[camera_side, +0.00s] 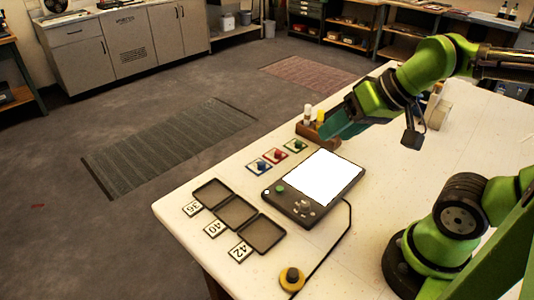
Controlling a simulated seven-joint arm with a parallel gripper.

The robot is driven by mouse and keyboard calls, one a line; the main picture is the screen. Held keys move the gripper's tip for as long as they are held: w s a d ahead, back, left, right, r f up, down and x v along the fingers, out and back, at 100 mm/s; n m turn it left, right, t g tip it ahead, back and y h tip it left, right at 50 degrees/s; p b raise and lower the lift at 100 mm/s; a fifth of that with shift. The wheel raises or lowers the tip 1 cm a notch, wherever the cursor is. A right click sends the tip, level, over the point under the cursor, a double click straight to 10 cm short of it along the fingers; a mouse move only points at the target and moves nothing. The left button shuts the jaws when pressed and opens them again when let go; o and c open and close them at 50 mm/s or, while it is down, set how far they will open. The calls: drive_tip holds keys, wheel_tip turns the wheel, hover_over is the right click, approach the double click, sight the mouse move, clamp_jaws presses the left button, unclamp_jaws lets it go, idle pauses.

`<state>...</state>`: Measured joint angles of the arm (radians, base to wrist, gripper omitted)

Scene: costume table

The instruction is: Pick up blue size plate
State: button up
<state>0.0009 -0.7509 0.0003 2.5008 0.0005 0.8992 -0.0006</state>
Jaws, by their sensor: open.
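The blue size plate (259,166) lies flat on the white table, a small square with a blue knob on it. It is the left one of a short row with a red plate (276,155) and a green plate (296,145). My gripper (332,128) is above the table, right of and beyond the plates, next to the wooden block. It is open and apart from the blue plate. Its fingers are seen side-on and nothing shows between them.
Three dark trays (237,212) with labels 36, 40 and 42 lie at the front left. A tablet-like device (280,196) with a white screen lies right of the plates. A wooden block (308,130) holds bottles.

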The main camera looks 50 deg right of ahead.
drive_tip(key=shift+o, duration=0.4)
drive_tip(key=n+g+h, duration=0.2)
drive_tip(key=n+g, duration=0.5)
drive_tip(key=n, duration=0.5)
hover_over(260, 163)
wheel_tip(260, 163, down, 7)
drive_tip(key=shift+n, duration=0.3)
wheel_tip(260, 163, down, 17)
drive_tip(key=shift+r, duration=0.15)
drive_tip(key=shift+c, duration=0.3)
clamp_jaws()
